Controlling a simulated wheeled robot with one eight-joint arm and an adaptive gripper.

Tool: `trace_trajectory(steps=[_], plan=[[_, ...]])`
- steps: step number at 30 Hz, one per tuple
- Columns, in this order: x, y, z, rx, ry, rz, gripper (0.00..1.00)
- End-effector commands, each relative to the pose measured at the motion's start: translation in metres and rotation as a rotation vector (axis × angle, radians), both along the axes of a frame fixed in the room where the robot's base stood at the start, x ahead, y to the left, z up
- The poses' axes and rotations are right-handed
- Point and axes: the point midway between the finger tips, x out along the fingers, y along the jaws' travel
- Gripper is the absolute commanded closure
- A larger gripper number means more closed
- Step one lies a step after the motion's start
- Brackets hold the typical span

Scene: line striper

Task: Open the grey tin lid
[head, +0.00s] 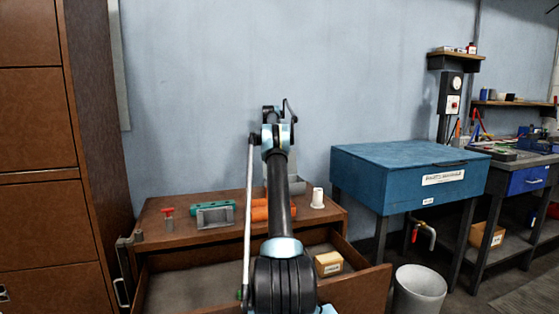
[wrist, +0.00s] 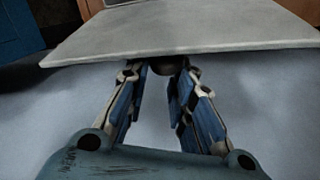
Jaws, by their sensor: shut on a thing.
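In the wrist view a broad pale grey flat panel, which looks like the grey tin lid (wrist: 190,32), spans the top of the picture. The fingers of my gripper (wrist: 165,70) come together at its near edge, on a dark rounded knob (wrist: 168,69) that is mostly hidden. In the head view my arm covers most of the grey tin (head: 297,187) on the brown cabinet. A pale panel behind my arm seems to stand steeply above the tin. My gripper's fingertips are hidden in the head view.
The brown cabinet (head: 190,236) has an open drawer holding a yellowish box (head: 329,263). On its top are a red-handled piece (head: 168,217), a green part (head: 206,206), a grey block (head: 215,217), orange cylinders and a white spool (head: 318,198). A blue chest (head: 400,170) stands right.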

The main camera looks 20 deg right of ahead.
Motion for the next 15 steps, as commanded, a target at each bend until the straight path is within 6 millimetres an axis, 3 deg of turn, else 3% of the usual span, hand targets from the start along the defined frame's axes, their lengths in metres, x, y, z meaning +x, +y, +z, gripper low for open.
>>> trace_trajectory(steps=[1, 2, 3, 6, 15], plan=[[0.0030, 0.0176, 0.0031, 0.013, -0.001, 0.013, 1.00], [0.0029, 0.0175, 0.0034, 0.013, -0.001, 0.013, 1.00], [0.0028, 0.0174, 0.0035, 0.013, -0.001, 0.013, 0.76], [0.0027, 0.0173, 0.0034, 0.015, 0.000, 0.013, 0.55], [0.0014, 0.0090, 0.0020, 0.012, 0.000, 0.006, 0.55]])
